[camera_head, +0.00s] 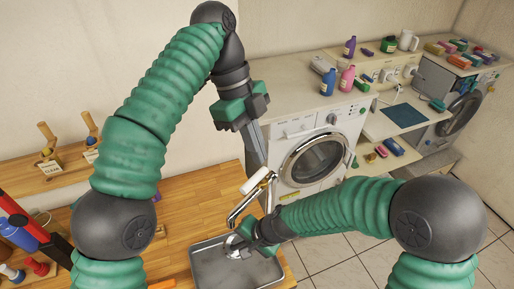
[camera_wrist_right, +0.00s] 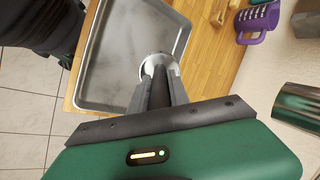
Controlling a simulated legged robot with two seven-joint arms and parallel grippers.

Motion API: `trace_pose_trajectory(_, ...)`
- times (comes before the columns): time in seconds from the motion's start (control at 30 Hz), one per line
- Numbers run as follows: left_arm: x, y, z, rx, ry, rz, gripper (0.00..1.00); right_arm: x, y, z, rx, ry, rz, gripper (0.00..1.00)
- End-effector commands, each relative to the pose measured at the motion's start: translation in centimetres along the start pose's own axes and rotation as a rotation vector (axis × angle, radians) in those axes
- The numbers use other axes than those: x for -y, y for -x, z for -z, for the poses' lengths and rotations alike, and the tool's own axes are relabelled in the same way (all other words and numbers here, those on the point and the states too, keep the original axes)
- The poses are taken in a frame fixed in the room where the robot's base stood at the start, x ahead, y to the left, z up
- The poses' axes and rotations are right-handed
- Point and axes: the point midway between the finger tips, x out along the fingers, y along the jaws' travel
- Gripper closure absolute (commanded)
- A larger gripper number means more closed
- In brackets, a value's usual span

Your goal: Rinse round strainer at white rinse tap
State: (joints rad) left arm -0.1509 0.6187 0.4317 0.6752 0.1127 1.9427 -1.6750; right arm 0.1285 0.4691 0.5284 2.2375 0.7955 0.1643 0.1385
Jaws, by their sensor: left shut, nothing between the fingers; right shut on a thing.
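The round strainer (camera_head: 231,246) is small and silvery, low over the metal tray (camera_head: 205,276) near its back right part. My right gripper (camera_head: 246,240) is shut on it. In the right wrist view, the strainer's pale round rim (camera_wrist_right: 158,60) shows just beyond the fingers (camera_wrist_right: 158,92), with its dark handle between them. The rinse tap (camera_head: 238,208) has a metal spout and a white lever and stands just above and behind the strainer. I cannot see any water. My left gripper (camera_head: 257,155) is shut and empty, pointing down above the tap lever.
The tray lies on a wooden counter (camera_head: 190,205). A purple mug (camera_wrist_right: 258,20) stands beside it in the wrist view. A washing machine (camera_head: 315,155) stands behind to the right.

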Motion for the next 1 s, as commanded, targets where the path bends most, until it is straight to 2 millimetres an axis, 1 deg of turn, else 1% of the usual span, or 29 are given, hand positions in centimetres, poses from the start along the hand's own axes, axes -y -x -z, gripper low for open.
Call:
trace_pose_trajectory(0.17,0.0,-0.8,-0.3,0.000,0.000,-0.001,1.00,-0.7,0.1,-0.3,-0.001,-0.001,0.001,1.00)
trace_pose_trajectory(0.8,0.1,-4.7,-1.8,0.000,0.000,0.000,1.00,-5.2,2.4,-3.7,-0.003,0.001,0.000,1.00)
trace_pose_trajectory(1.0,0.1,-5.0,-1.9,0.000,0.000,0.000,1.00,-6.0,2.9,-4.4,0.000,0.000,0.000,1.00)
